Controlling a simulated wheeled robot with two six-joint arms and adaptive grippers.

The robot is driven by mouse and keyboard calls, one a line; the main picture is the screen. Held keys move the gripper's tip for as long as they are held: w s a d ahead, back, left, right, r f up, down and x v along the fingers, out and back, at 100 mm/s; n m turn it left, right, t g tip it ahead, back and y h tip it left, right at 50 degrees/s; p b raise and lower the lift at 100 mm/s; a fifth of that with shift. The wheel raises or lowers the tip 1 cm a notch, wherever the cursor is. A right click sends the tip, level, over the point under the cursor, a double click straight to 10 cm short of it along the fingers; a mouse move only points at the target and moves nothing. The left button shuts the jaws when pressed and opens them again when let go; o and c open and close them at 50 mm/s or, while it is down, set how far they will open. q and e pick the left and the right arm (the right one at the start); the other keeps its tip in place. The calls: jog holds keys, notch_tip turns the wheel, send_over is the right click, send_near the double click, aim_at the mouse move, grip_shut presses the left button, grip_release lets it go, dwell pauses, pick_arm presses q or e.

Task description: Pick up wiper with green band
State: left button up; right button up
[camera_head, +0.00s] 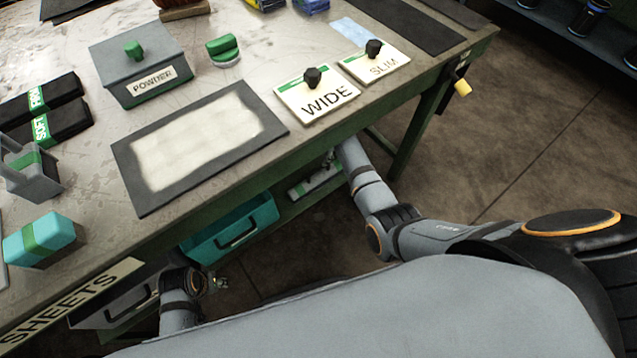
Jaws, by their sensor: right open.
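A teal block with a green band (40,238), which looks like the wiper, lies at the table's left front edge. A grey handled piece with a green band (32,170) stands just behind it. I cannot tell for certain which of them is the wiper. My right gripper (328,163) is open, low beside the table's front edge, partly hidden and far to the right of both. My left gripper (219,283) is below the table edge near the drawers, also apart from both; its jaws are too small to read.
The worktable (90,215) holds a framed pale pad (205,140), a grey POWDER box (140,70), WIDE (315,98) and SLIM (375,66) plates, and a green-topped piece (223,48). Black packs (45,110) lie at left. A teal bin (230,230) sits below the tabletop.

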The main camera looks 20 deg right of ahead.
aim_at(319, 168)
pick_arm(q)
notch_tip(319, 168, up, 6)
jog(key=d+r+b, duration=0.1)
jog(key=d+b, duration=0.1)
jog(key=b, duration=0.1)
pick_arm(e)
jog(key=f, duration=0.3)
jog(key=w+f, duration=0.1)
jog(key=f, duration=0.1)
jog(key=shift+a+f, duration=0.1)
jog(key=shift+a, duration=0.05)
notch_tip(319, 168, down, 4)
jog(key=b, duration=0.2)
jog(key=shift+s+f+b, duration=0.1)
jog(key=shift+f+b, duration=0.15)
jog(key=shift+b, duration=0.05)
jog(key=shift+a+f, duration=0.1)
jog(key=shift+f, duration=0.35)
pick_arm(q)
jog(key=f, duration=0.1)
jog(key=f+t, duration=0.1)
jog(key=f, duration=0.1)
jog(key=d+f+t+h, duration=0.1)
jog(key=shift+w+d+f, duration=0.1)
jog(key=shift+w+f, duration=0.15)
pick_arm(e)
jog(key=shift+r, duration=0.1)
grip_shut()
jog(key=shift+w, duration=0.2)
